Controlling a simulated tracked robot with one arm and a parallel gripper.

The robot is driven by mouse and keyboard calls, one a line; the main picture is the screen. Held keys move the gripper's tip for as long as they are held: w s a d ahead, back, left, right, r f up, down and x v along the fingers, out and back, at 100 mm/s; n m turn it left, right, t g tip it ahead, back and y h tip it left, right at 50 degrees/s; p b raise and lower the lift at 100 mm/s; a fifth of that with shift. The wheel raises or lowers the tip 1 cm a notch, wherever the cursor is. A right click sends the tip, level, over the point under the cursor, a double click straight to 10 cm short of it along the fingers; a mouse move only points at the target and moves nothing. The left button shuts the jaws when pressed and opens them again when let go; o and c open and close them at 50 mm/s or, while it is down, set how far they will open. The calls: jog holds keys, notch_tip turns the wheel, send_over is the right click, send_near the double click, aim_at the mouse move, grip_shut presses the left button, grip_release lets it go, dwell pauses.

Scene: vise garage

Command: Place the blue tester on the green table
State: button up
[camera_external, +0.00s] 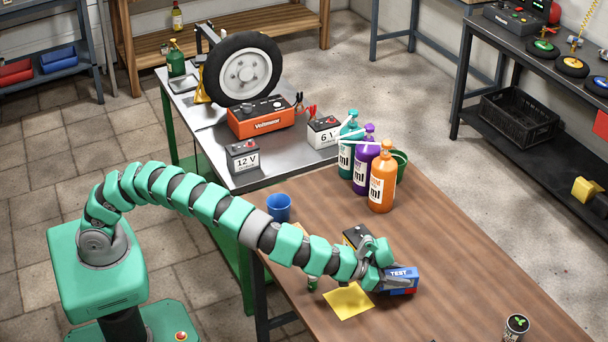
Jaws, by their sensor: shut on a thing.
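The blue tester (402,279), a small box marked TEST with some red low on it, is at my gripper over the brown wooden table. My gripper (391,277) is shut on the tester; the fingers hide part of it. I cannot tell whether the tester touches the wood. The green table (212,156), with green legs and a grey metal top, stands behind and to the left of the wooden one. A bare strip of its top shows near its front edge.
The green table carries a wheel (243,70), an orange voltmeter (261,118) and two batteries (243,156). The wooden table (470,270) holds a blue cup (278,208), several bottles (382,180), a yellow sheet (348,301) and a dark-and-yellow item (356,236) beside my gripper.

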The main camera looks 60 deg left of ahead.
jog(key=shift+f, duration=0.6)
jog(key=o, duration=1.1)
jog(key=shift+s+a+r, duration=0.15)
jog(key=shift+s+r, duration=0.2)
jog(key=shift+s+a+r, duration=0.15)
jog(key=shift+s+a, duration=0.25)
jog(key=shift+s, duration=0.15)
jog(key=shift+v, duration=1.15)
jog(key=r+p, duration=0.1)
jog(key=r, duration=0.2)
jog(key=r+p, duration=0.1)
jog(key=r, duration=0.3)
jog(key=shift+s+r, duration=0.1)
jog(key=shift+s, duration=0.1)
